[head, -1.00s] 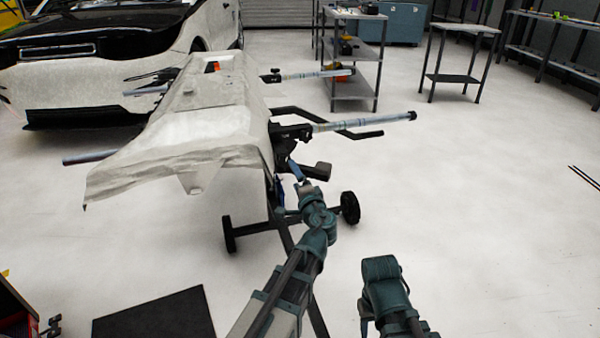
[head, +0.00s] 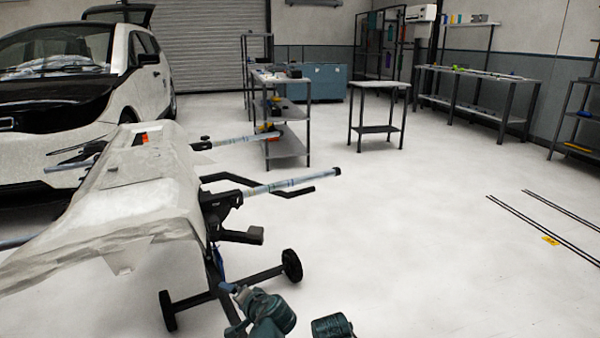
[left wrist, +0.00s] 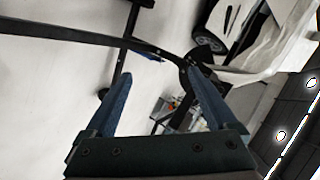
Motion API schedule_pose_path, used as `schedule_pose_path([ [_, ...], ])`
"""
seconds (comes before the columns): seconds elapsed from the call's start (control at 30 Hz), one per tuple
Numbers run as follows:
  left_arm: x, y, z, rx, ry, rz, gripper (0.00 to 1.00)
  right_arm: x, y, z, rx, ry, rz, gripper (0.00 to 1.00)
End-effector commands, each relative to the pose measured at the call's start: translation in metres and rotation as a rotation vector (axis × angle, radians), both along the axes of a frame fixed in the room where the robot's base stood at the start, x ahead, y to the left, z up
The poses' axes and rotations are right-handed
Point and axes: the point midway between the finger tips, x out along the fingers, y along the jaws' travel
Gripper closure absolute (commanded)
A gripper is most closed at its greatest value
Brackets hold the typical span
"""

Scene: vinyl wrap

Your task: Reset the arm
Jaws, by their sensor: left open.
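My left gripper (head: 226,284) is low in the head view, beside the wheeled stand (head: 222,291). Its two blue fingers stand wide apart in the left wrist view (left wrist: 160,76), with nothing held between them. Dark bars of the stand show beyond the fingers there; I cannot tell whether they touch. A teal part of my right arm (head: 333,326) shows at the bottom edge of the head view. My right gripper is out of view.
A panel covered in pale wrap (head: 150,185) lies on the stand, with rods (head: 290,184) sticking out to the right. A white car (head: 85,80) stands behind at left. Shelves and a small table (head: 378,87) are at the back.

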Motion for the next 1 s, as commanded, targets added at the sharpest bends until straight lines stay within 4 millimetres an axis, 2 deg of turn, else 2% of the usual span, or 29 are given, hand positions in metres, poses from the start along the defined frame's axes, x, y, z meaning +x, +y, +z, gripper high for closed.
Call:
schedule_pose_path([
  [0.03,-0.021,-0.012,-0.012,-0.091,0.073,0.034,0.09,0.000,0.000,0.009,0.000,0.000,0.000,0.50],
  [0.1,-0.047,-0.031,-0.034,-0.212,0.181,0.077,0.09,0.000,0.000,0.014,-0.001,0.000,0.001,0.50],
  [0.2,-0.083,-0.059,-0.056,-0.350,0.328,0.115,0.09,0.000,0.000,0.020,-0.001,0.001,0.001,0.50],
  [0.37,-0.135,-0.102,-0.073,-0.516,0.537,0.141,0.09,0.000,0.000,0.028,-0.001,0.001,0.002,0.50],
  [0.53,-0.186,-0.144,-0.075,-0.654,0.748,0.135,0.09,0.000,0.000,0.035,-0.002,0.001,0.003,0.50],
  [0.6,-0.184,-0.144,-0.054,-0.655,0.747,0.138,0.09,0.000,0.000,0.056,-0.002,0.000,0.002,0.50],
  [0.87,-0.183,-0.143,0.002,-0.655,0.742,0.140,0.09,0.000,0.000,0.112,-0.002,0.002,0.000,0.50],
  [1.0,-0.183,-0.143,0.045,-0.656,0.741,0.141,0.09,0.001,0.000,0.155,-0.001,0.002,-0.002,0.50],
])
